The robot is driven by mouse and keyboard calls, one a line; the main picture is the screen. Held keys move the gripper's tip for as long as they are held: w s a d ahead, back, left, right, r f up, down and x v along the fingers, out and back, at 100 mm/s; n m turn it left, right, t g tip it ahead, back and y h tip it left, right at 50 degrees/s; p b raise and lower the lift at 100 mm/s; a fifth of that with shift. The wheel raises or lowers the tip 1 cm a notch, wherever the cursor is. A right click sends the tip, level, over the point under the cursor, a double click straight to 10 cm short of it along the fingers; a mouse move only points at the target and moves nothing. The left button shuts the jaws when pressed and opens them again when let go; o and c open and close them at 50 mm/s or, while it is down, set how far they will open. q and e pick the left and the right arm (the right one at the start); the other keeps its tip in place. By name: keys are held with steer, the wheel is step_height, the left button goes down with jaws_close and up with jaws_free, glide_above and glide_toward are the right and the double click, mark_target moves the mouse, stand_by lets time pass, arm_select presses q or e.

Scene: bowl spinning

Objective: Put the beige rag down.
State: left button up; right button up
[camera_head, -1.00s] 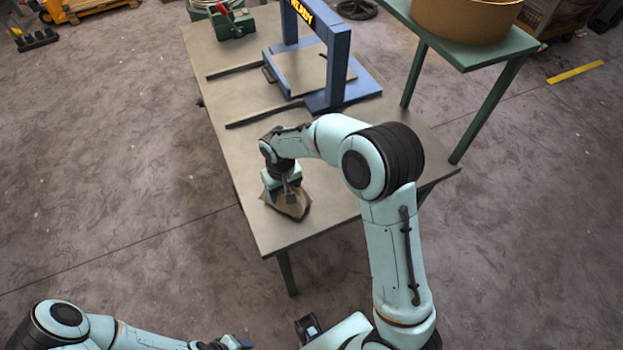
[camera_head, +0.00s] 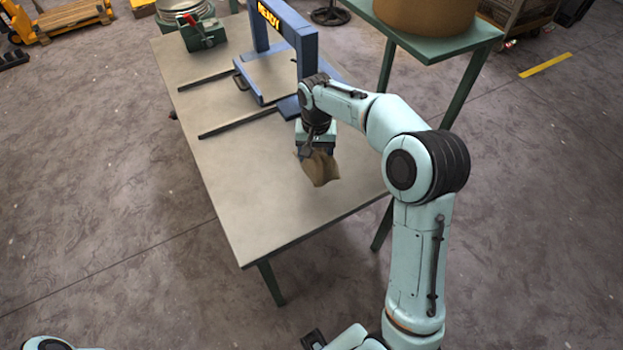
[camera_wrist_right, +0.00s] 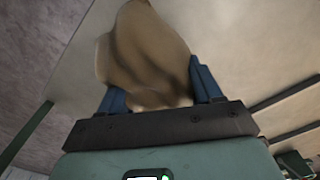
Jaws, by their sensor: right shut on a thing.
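The beige rag (camera_head: 320,168) hangs crumpled from my right gripper (camera_head: 316,152) over the right part of the table (camera_head: 240,205) in the head view. Whether its lower end touches the table top I cannot tell. In the right wrist view the rag (camera_wrist_right: 145,55) bunches between the two blue fingers of the right gripper (camera_wrist_right: 160,95), which is shut on it. My left gripper is out of the head view; only a bit of my left arm shows at the bottom left.
A blue frame marked READY (camera_head: 305,50) stands on the table behind the right gripper. Two dark rails (camera_head: 235,123) lie left of it, and a green device (camera_head: 203,33) sits at the far end. The table's near end is bare. A green stand (camera_head: 425,45) holds a brown round container (camera_head: 425,12).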

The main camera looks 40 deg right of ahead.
step_height(320, 180, down, 11)
steer(key=shift+r+b, duration=0.15)
steer(key=shift+b, duration=0.15)
steer(key=o, duration=1.2)
step_height(320, 180, up, 12)
steer(key=shift+r+p, duration=0.1)
steer(key=shift+p, duration=0.35)
